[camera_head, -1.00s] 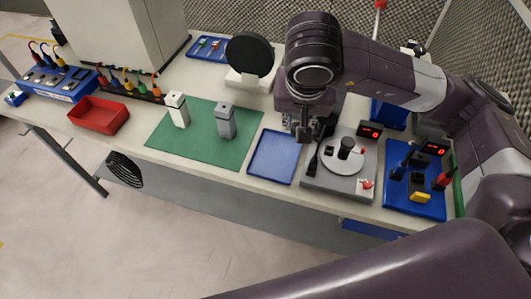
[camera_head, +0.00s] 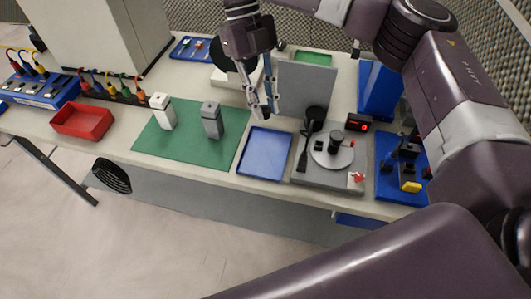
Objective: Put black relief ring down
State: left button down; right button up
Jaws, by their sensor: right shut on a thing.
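My right gripper (camera_head: 264,108) hangs above the bench, just beyond the blue tray (camera_head: 265,154). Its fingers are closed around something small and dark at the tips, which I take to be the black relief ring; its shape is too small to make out. The blue tray looks empty. To the right stands a grey fixture (camera_head: 325,174) with a pale round disc (camera_head: 332,158), a black knob and a black lever. My left gripper is not in view.
A green mat (camera_head: 190,148) holds a white block (camera_head: 162,110) and a grey block (camera_head: 212,120). A red bin (camera_head: 83,121) sits left. An upright grey panel (camera_head: 304,86) stands behind the fixture. A blue board (camera_head: 402,172) with tools lies right.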

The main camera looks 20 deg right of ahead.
aim_at(250, 161)
jog(key=f+m+t+y, duration=0.1)
jog(key=f+m, duration=0.5)
jog(key=m, duration=0.1)
jog(key=w+a+f+m+t+y+p, duration=0.1)
jog(key=f+m+t+y, duration=0.1)
jog(key=f+m, duration=0.4)
jog(key=a+f+m+t+y+p, duration=0.1)
jog(key=f+m+y, duration=0.1)
jog(key=f+m, duration=0.5)
jog(key=shift+w+a+m+t, duration=0.15)
jog(key=shift+w+m+t, duration=0.25)
jog(key=shift+m, duration=0.3)
jog(key=o, duration=0.8)
jog(key=shift+o, duration=0.2)
jog(key=b+v, duration=0.1)
jog(key=v, duration=1.1)
jog(key=shift+d+y+b, duration=0.25)
jog(key=shift+y+b, duration=0.05)
jog(key=shift+b, duration=0.05)
